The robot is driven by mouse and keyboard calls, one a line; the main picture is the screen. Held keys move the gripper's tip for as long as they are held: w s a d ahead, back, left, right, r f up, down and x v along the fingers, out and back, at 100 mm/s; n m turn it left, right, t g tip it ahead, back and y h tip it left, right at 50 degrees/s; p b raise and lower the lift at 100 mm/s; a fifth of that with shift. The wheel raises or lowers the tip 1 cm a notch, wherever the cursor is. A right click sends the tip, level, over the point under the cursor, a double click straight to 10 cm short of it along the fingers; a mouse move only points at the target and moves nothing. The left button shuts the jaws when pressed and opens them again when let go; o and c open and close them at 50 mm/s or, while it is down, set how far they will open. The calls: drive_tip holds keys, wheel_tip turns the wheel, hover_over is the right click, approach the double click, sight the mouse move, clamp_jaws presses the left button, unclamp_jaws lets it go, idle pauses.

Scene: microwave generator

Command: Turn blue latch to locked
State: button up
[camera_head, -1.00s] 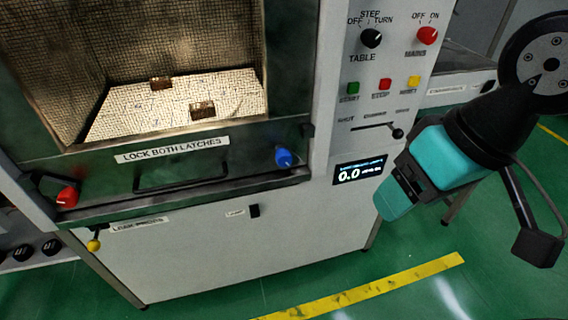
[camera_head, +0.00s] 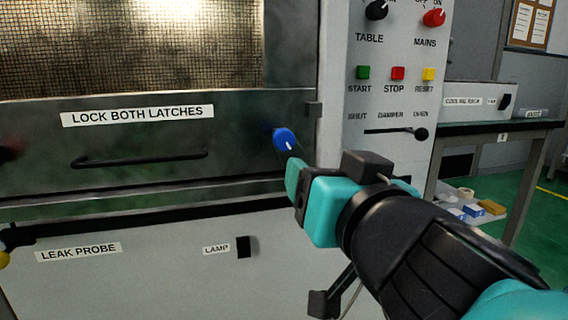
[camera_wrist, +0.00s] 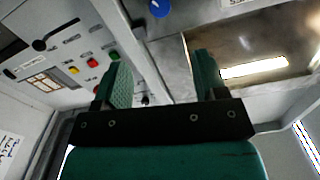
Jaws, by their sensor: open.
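The blue latch (camera_head: 284,139) is a round knob with a small white mark, on the right end of the dark door panel, right of the black handle. It also shows at the top of the wrist view (camera_wrist: 159,8), beyond the fingers. My gripper (camera_head: 293,178) is just below and right of the latch in the head view, apart from it as far as I can tell. In the wrist view my gripper (camera_wrist: 162,85) has its two teal fingers spread with nothing between them. The red latch (camera_head: 10,150) is blurred at the left edge.
The door handle (camera_head: 140,158) sticks out left of the blue latch. The control panel to the right has start (camera_head: 363,72), stop (camera_head: 398,73) and reset (camera_head: 428,74) buttons and a damper lever (camera_head: 421,134). A lamp switch (camera_head: 243,247) is below the door.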

sight(286, 141)
drive_tip(key=p+x, duration=1)
drive_tip(key=x, duration=0.7)
drive_tip(key=shift+w+p, duration=0.15)
drive_tip(key=shift+p, duration=0.15)
drive_tip(key=c, duration=0.9)
